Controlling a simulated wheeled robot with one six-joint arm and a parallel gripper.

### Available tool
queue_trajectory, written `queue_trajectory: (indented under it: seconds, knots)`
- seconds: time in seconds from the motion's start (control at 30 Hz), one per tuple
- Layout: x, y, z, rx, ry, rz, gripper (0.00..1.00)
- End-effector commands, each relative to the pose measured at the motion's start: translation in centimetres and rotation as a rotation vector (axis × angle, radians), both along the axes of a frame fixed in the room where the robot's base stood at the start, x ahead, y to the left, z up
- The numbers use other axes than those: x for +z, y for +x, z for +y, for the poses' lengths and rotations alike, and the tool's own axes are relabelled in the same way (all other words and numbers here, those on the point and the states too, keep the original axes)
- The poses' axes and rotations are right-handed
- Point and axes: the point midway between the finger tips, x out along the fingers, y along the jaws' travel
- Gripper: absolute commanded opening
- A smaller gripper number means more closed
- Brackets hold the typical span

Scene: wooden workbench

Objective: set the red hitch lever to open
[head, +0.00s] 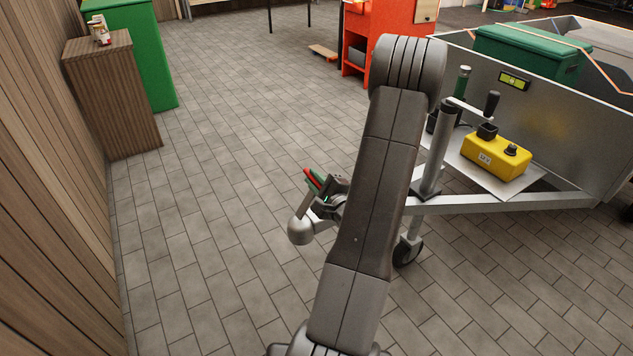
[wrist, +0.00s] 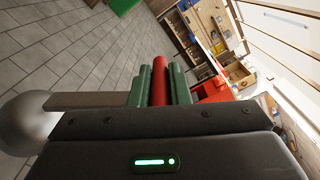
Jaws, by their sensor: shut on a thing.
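The red hitch lever (wrist: 161,80) stands between the green fingers of my gripper (wrist: 160,86) in the wrist view. The fingers are closed on it from both sides. In the head view the red lever (head: 314,178) shows as a short red bar at the trailer's hitch, with my gripper (head: 318,181) around it. The lever's lower end and pivot are hidden behind my gripper and arm. The round silver hitch end (head: 301,231) sits just below and left of the gripper.
The trailer drawbar (head: 500,203) runs right from the hitch. A jockey wheel post (head: 437,150) with a crank stands close to my arm. A yellow box (head: 496,157) and a green chest (head: 530,52) are on the trailer. The tiled floor to the left is clear.

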Motion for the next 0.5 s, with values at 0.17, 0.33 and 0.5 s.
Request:
queue_trajectory:
  seconds: [0.17,0.33,0.5]
  knots:
    - [-0.05,-0.13,0.09,0.002,0.001,0.003,0.00]
    - [-0.06,-0.13,0.09,0.002,0.002,0.004,0.24]
    - [-0.04,-0.09,0.07,0.001,0.001,0.003,0.25]
